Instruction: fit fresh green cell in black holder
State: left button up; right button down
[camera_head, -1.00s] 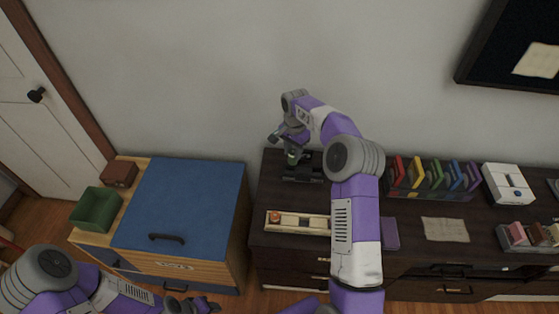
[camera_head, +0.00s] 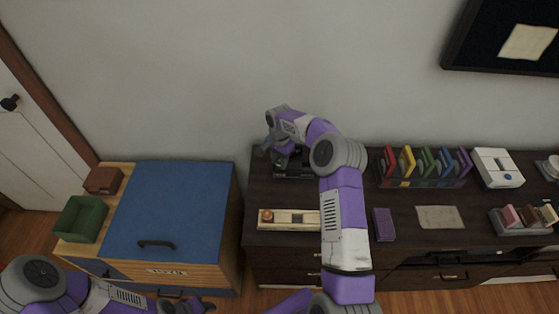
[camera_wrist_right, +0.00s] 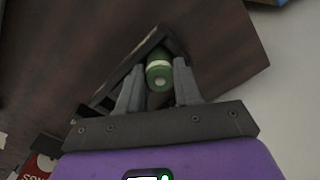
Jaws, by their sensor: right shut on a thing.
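The black holder (camera_head: 293,172) lies on the left back part of the dark dresser. My right gripper (camera_head: 283,160) is right over it, seen in part behind its own wrist. In the right wrist view, the fingers of my right gripper (camera_wrist_right: 158,88) are shut on the green cell (camera_wrist_right: 158,64), which has a pale band and a pale round end. The dark frame of the holder (camera_wrist_right: 150,42) shows around and beyond the cell. I cannot tell whether the cell is fully seated. My left gripper (camera_head: 186,304) is low at the bottom edge, away from the holder, its jaws unclear.
A pale tray with an orange-red round thing (camera_head: 266,216) lies in front of the holder. To the right are a purple block (camera_head: 384,225), a rack of coloured pieces (camera_head: 424,180) and a white device (camera_head: 497,168). A blue-topped cabinet (camera_head: 172,210) with a green bin (camera_head: 80,219) stands left.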

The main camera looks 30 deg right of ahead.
aim_at(279, 161)
jog(key=shift+r, duration=0.1)
jog(key=shift+f, duration=0.2)
jog(key=c, duration=0.8)
grip_release()
jog(key=shift+r, duration=0.1)
jog(key=shift+r, duration=0.3)
notch_tip(279, 161, up, 12)
jog(key=shift+f+p, duration=0.2)
jog(key=shift+p, duration=0.95)
